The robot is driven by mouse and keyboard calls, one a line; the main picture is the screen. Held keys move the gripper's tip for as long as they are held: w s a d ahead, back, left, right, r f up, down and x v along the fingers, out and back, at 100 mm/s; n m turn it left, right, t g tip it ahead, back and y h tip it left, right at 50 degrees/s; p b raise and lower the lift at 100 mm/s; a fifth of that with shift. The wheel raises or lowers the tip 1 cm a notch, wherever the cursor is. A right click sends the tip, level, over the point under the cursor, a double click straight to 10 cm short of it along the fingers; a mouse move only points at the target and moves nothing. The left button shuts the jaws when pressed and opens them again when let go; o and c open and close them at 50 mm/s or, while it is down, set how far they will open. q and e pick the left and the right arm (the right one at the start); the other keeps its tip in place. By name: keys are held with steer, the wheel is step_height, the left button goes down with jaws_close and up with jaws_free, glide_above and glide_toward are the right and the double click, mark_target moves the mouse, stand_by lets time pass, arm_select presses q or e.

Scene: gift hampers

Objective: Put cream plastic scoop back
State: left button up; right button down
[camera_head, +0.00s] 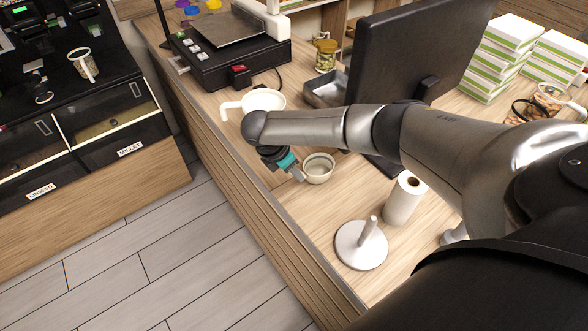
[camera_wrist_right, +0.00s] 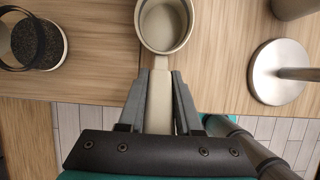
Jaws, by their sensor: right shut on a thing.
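The cream plastic scoop (camera_head: 318,168) shows beside my right wrist in the head view, its round cup over the wooden counter. My right gripper (camera_head: 298,174) is shut on its handle. In the right wrist view, the scoop's empty-looking cup (camera_wrist_right: 166,25) points away from me. Its handle lies between the two fingers of the right gripper (camera_wrist_right: 158,85). I cannot tell whether the scoop touches the counter. Another cream scoop or cup (camera_head: 86,65) stands by the dark bins at the left. My left gripper is not in view.
A white handled vessel (camera_head: 263,99) stands behind my wrist. A round stand (camera_head: 361,247), a paper roll (camera_head: 404,200) and a monitor (camera_head: 420,60) are on the counter. Bins labelled Linseed and Millet (camera_head: 100,140) stand across the aisle.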

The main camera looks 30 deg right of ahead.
steer(key=shift+f, duration=0.1)
steer(key=c, duration=0.5)
jaws_free()
steer(key=v, duration=1.5)
